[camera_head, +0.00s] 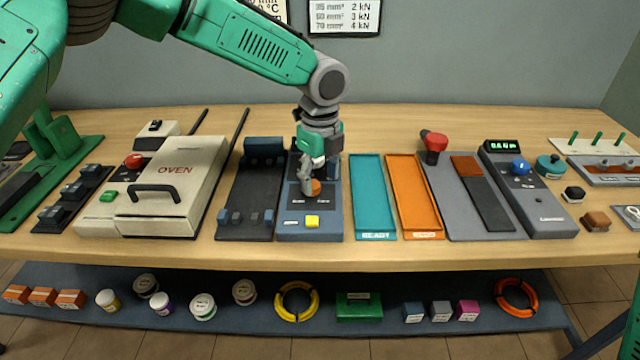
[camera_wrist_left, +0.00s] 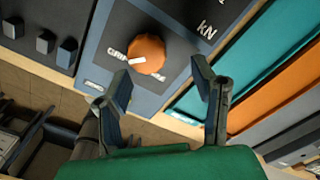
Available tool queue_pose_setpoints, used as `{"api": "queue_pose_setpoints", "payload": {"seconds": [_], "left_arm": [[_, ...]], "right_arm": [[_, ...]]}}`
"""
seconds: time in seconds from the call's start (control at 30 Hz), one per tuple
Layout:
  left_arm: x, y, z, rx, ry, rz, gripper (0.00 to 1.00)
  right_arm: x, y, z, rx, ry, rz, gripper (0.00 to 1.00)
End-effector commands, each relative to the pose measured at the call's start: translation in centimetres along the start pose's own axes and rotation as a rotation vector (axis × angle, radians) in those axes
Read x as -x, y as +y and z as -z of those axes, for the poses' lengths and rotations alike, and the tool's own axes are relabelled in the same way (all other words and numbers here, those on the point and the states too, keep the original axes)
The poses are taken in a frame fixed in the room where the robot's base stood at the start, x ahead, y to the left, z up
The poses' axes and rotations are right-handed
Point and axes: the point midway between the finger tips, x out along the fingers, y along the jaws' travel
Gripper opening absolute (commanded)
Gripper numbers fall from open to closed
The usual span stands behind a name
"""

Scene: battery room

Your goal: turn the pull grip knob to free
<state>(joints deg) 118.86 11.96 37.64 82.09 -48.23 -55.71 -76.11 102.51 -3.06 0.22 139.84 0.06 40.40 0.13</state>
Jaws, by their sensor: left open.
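The orange pull grip knob (camera_head: 314,187) sits on the face of a dark blue-grey pull tester (camera_head: 333,226). In the left wrist view the round knob (camera_wrist_left: 150,50) carries a white pointer mark toward its lower left, near the word GRIP; another label beside it is only partly legible. My left gripper (camera_head: 311,178) reaches down over the knob in the head view. In the left wrist view its two fingers (camera_wrist_left: 162,75) are apart, with the knob just beyond the gap, nearer the left finger. Nothing is between the fingers. My right gripper is not in view.
A yellow button (camera_head: 312,221) is on the tester's front. A teal READY tray (camera_head: 372,197) and an orange tray (camera_head: 413,197) lie to the right. A dark grey fixture (camera_head: 250,195) and the cream oven (camera_head: 178,180) stand to the left.

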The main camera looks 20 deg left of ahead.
Motion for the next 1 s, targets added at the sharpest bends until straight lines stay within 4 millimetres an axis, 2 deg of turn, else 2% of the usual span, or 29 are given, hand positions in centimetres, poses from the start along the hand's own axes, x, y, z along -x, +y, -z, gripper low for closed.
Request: {"api": "queue_pose_setpoints", "payload": {"seconds": [0.03,0.2,0.47,0.5,0.57,0.6,0.63,1.0], "left_arm": [[-0.7,0.2,-0.3,0.003,0.003,-0.001,0.52],[-1.8,0.4,-0.8,0.005,0.008,0.003,0.52],[-1.7,0.0,-0.1,0.004,0.001,0.001,0.52],[-1.7,-0.1,0.0,0.004,-0.001,0.000,0.45],[-1.7,-0.2,0.2,0.004,-0.003,-0.001,0.24],[-1.6,-0.2,0.3,0.003,-0.004,-0.002,0.10],[-1.6,-0.2,0.3,0.003,-0.004,-0.002,0.03],[-1.6,-0.1,0.1,0.001,0.008,0.006,0.03]], "right_arm": [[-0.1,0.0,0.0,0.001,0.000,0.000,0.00],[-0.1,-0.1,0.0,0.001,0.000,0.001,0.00],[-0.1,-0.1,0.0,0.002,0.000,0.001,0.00],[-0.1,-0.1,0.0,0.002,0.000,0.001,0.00],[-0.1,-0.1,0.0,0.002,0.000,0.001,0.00],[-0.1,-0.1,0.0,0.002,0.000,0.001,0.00],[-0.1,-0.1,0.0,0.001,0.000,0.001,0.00],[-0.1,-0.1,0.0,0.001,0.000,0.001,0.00]]}}
